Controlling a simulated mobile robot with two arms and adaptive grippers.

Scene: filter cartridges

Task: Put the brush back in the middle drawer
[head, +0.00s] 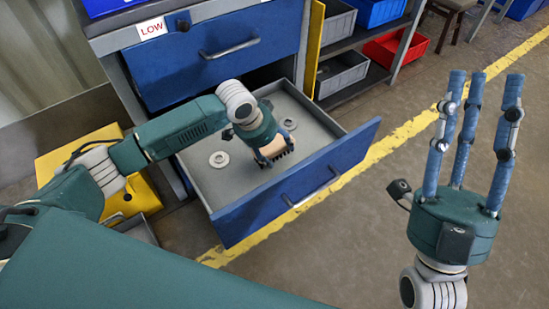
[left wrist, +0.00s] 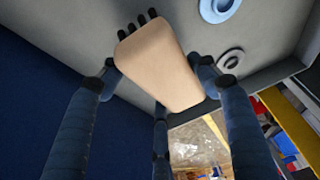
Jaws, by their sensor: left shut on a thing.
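The brush (head: 274,148) has a pale wooden block and dark bristles. My left gripper (head: 270,158) is shut on it and holds it over the inside of the open drawer (head: 245,217). In the left wrist view the block (left wrist: 158,65) sits between the fingers, with dark bristle tips at its top edge. I cannot tell whether the brush touches the drawer floor. The open drawer has a blue front and grey inside, below a shut blue drawer (head: 180,66). My right gripper (head: 485,78) is open and empty, fingers up, at the right.
Two pale flanged rings lie in the open drawer, one at the left (head: 219,159) and one at the back right (head: 289,124). A red bin (head: 396,48) and grey bins stand on shelves behind. A yellow floor line (head: 365,165) runs past the drawer.

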